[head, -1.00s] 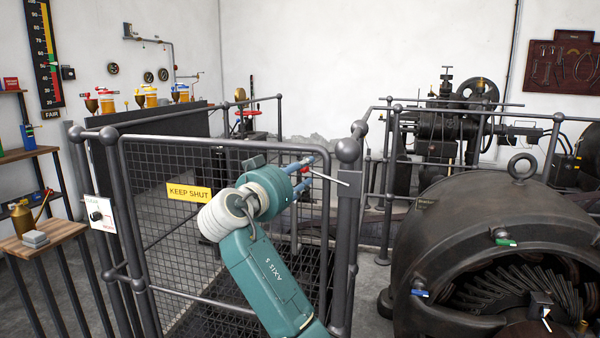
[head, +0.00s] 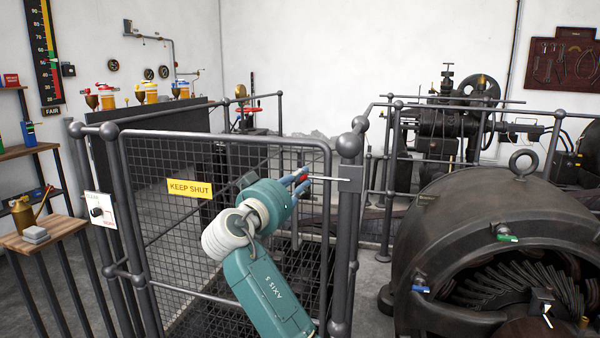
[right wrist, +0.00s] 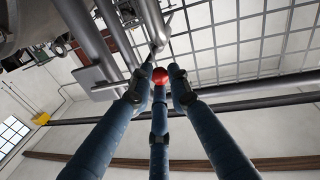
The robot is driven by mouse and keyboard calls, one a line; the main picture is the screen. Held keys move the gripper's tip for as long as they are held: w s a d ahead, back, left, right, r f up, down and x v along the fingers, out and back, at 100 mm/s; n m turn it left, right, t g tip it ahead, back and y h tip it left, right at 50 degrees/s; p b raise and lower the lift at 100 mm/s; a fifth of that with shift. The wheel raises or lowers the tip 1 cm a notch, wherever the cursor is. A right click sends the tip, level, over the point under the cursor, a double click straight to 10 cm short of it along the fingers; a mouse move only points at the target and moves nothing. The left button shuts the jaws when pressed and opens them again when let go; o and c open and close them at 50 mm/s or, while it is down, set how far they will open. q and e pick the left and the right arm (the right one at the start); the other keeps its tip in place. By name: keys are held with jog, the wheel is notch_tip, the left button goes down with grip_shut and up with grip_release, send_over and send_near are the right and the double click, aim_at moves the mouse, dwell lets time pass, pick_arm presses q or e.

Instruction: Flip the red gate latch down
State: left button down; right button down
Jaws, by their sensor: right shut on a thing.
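The red gate latch has a red ball knob (right wrist: 160,75) on a thin metal bar (head: 325,178). In the head view the bar lies nearly level across the gate's right edge, reaching to the plate on the post (head: 350,179). My right gripper (head: 302,180) is shut on the red knob, and its blue fingers hide most of it. In the right wrist view the blue fingers (right wrist: 160,88) close around the knob. The mesh gate (head: 250,155) stands at the post. My left gripper is not in view.
A yellow KEEP SHUT sign (head: 189,188) hangs on the mesh. Railings (head: 388,170) run right of the post, with a large dark dynamo (head: 455,230) in front. A wooden stand (head: 45,236) with an oil can is at the left.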

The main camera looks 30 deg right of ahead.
jog(key=shift+f, duration=0.25)
jog(key=c, duration=1.6)
grip_release()
jog(key=v, duration=1.2)
